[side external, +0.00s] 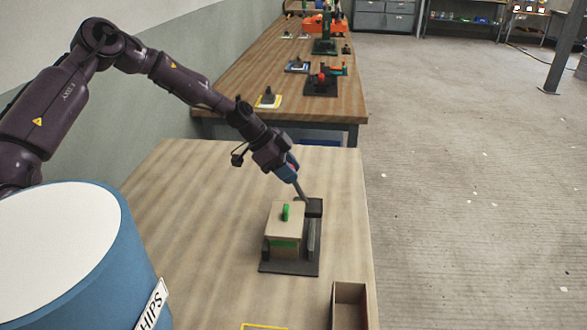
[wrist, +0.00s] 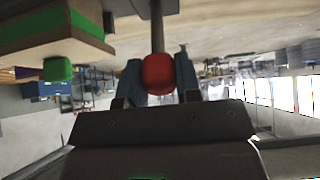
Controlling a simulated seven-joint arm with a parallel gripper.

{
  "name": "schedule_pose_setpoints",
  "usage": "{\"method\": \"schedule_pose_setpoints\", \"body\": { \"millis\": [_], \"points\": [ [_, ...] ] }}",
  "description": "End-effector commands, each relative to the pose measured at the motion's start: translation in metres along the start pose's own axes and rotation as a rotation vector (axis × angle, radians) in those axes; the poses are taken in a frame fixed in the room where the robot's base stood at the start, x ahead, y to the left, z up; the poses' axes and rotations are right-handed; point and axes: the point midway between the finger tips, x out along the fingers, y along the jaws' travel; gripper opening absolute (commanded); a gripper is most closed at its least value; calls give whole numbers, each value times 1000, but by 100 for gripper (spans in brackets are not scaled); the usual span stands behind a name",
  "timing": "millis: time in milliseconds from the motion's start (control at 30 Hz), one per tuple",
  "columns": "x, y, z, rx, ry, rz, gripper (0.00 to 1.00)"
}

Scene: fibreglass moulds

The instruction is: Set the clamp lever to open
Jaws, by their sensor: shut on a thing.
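The clamp lever is a grey rod (side external: 299,189) rising from a dark block (side external: 314,207) at the back right of a dark base plate (side external: 290,268). It leans up and to the left. Its red knob (wrist: 159,72) sits between the blue fingers of my gripper (wrist: 160,80) in the wrist view, with the rod (wrist: 157,30) beyond it. My gripper (side external: 294,174) is shut on this knob, above and behind the tan mould box (side external: 285,222). The box has a green band and a green grip (side external: 286,211) on top. The lever's lower joint is hard to make out.
An open brown box (side external: 350,290) stands at the table's front right edge. A second bench (side external: 240,90) with several fixtures stands behind. The table (side external: 190,215) left of the mould is clear.

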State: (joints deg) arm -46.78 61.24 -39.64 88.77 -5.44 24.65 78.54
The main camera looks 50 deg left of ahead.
Motion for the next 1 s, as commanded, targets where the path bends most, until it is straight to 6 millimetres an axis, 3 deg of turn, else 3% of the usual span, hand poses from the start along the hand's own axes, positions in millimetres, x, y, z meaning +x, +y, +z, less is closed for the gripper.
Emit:
{"method": "schedule_pose_setpoints", "body": {
  "millis": [467,500,567,867,1000],
  "points": [
    [0,1,8,-2,-11,4,0],
    [0,1,8,-1,-11,4,41],
    [0,0,7,-1,-9,4,55],
    [0,0,4,-1,-5,1,57],
    [-12,-1,4,-1,-4,-2,57]
  ]
}}
